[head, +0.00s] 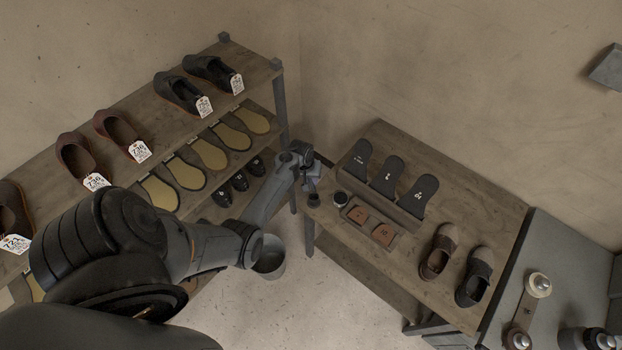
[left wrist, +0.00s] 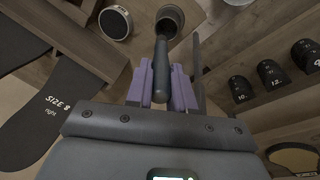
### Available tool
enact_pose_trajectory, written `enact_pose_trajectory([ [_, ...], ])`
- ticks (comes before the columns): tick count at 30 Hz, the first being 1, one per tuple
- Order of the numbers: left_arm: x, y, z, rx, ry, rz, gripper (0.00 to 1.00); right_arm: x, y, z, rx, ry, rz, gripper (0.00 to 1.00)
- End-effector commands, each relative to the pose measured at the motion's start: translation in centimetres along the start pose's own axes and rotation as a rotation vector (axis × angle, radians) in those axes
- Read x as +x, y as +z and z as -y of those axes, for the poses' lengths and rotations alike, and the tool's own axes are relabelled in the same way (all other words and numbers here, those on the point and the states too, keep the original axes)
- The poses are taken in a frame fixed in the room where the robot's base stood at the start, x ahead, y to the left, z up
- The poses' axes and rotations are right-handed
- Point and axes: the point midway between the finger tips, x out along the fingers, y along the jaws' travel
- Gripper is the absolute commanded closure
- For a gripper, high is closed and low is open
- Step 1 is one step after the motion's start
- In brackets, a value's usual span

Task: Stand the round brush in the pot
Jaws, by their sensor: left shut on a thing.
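The round brush shows in the left wrist view as a dark handle (left wrist: 160,62) between the purple fingers. My left gripper (left wrist: 160,88) is shut on it. The far end of the brush meets a small dark round pot (left wrist: 172,17); I cannot tell whether it is inside the mouth or just above it. In the head view my left gripper (head: 311,180) is over the left corner of the wooden table, with the dark pot (head: 314,201) just below it. The brush is hardly discernible there. My right gripper is not in view.
A round tin (head: 340,199) with a pale rim stands close right of the pot. Beyond it are a tray (head: 356,214), standing dark soles (head: 387,175) and brown shoes (head: 438,252). A shoe rack (head: 140,95) is at left; a grey bucket (head: 270,262) stands below my arm.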

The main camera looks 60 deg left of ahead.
Motion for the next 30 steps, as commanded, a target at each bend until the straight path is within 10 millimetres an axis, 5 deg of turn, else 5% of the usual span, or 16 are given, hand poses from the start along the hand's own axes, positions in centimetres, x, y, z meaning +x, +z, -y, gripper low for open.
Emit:
enact_pose_trajectory([
  [11, 3.1, 0.4, 0.5, 0.001, 0.000, 0.000, 1.00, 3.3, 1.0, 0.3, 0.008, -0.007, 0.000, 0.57],
  [30, 7.5, 0.9, 1.2, 0.000, 0.000, -0.001, 1.00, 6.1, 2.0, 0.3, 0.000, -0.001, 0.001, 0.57],
])
